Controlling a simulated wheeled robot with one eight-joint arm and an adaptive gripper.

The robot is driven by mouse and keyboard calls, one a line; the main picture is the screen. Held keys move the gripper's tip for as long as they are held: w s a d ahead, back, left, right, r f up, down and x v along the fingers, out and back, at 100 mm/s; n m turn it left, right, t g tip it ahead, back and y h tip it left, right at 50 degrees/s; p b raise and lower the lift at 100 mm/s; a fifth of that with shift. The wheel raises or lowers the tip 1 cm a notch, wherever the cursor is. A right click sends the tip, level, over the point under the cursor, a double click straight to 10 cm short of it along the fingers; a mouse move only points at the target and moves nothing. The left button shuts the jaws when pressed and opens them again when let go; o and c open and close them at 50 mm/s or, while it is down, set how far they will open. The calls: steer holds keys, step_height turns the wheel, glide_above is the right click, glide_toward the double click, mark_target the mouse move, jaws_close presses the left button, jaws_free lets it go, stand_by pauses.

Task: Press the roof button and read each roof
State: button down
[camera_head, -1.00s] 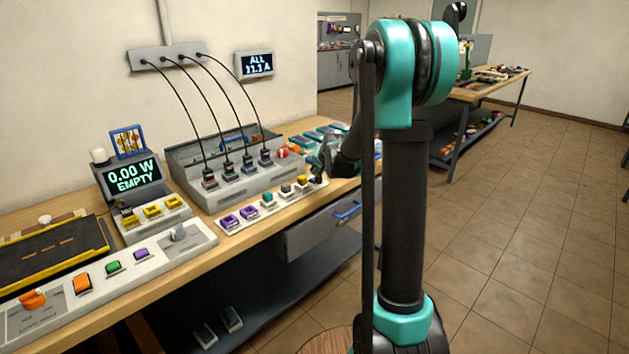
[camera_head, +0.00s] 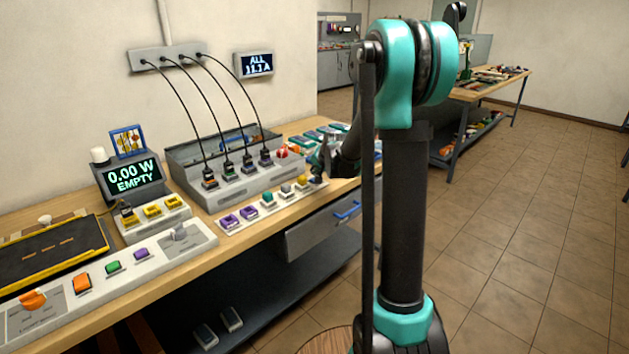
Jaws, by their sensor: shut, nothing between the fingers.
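A pale strip (camera_head: 225,228) with purple, teal, grey and yellow buttons runs along the front edge of the bench; I cannot tell which button is the roof button. My gripper (camera_head: 318,171) is shut and empty at the right end of this strip, low over the yellow button (camera_head: 303,180) side. Whether it touches a button I cannot tell. My own arm hides part of that area. A wall display (camera_head: 255,64) reads "ALL 11.1 A". A bench display (camera_head: 134,177) reads "0.00 W EMPTY".
A grey housing (camera_head: 190,165) with several black cables plugged in stands behind the strip. A control panel (camera_head: 192,246) with orange, green and purple buttons lies at the left front. A drawer (camera_head: 305,238) with a blue handle is below. The tiled floor at right is clear.

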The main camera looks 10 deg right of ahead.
steer(key=shift+f, duration=0.1)
stand_by(0.3)
steer(key=shift+f, duration=0.3)
steer(key=shift+f, duration=0.4)
stand_by(0.6)
steer(key=shift+r, duration=0.8)
steer(key=shift+r, duration=0.1)
steer(key=shift+r, duration=2.4)
